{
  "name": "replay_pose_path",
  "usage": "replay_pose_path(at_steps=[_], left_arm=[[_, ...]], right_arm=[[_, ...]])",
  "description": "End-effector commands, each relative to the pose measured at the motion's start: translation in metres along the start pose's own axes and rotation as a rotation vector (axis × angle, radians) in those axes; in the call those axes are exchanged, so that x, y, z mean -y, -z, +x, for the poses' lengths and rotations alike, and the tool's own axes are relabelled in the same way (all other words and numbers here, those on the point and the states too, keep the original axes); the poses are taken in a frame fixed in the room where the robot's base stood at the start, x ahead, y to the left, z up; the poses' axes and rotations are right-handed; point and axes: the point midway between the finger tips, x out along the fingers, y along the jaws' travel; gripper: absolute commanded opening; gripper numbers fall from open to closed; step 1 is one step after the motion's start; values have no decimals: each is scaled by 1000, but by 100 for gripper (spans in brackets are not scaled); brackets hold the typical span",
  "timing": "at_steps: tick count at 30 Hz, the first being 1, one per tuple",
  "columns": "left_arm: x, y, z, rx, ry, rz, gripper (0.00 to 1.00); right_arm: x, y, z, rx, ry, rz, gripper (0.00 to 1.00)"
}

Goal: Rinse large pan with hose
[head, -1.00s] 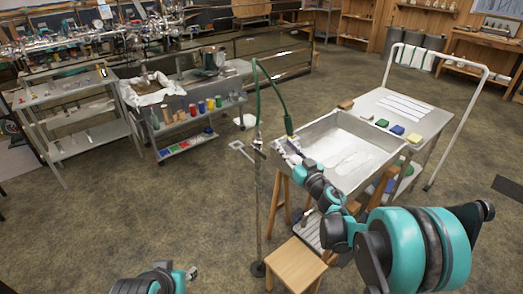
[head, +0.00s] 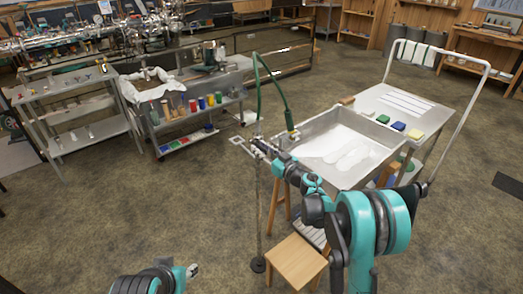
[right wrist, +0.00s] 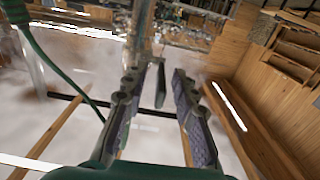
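The large pan (head: 372,137) is a wide shallow metal basin on a wooden-legged stand, with white, foamy-looking patches over its floor. A green hose (head: 259,90) arches from a thin upright post (head: 259,215), and its green nozzle (head: 290,120) hangs at the pan's left rim. My right gripper (head: 262,147) is at the post, left of the pan. In the right wrist view its two padded fingers (right wrist: 160,105) are apart, with a thin dark piece (right wrist: 160,85) showing between them, possibly a lever. The hose (right wrist: 55,65) runs along the left there. My left gripper (head: 192,270) barely shows at the bottom edge.
A metal side table with green, blue and yellow sponges (head: 398,126) adjoins the pan. A wooden stool (head: 297,260) stands in front of it. A shelf cart with coloured bottles (head: 202,103) is at the left. The floor between is clear.

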Motion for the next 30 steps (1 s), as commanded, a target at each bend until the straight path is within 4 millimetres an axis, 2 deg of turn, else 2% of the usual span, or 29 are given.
replay_pose_path(at_steps=[4,5,6,8,20,30], left_arm=[[0,0,0,0,0,0,40],[0,0,0,0,0,0,40],[0,0,0,0,0,0,40],[0,0,0,0,0,0,40],[0,4,-5,0,0,0,40],[0,25,-35,0,0,0,40]], right_arm=[[0,0,0,0,0,0,28],[0,0,0,0,0,0,25],[0,0,0,0,0,0,14],[0,0,0,0,0,0,0],[0,4,0,23,0,-1,0],[0,21,1,214,1,-2,0]])
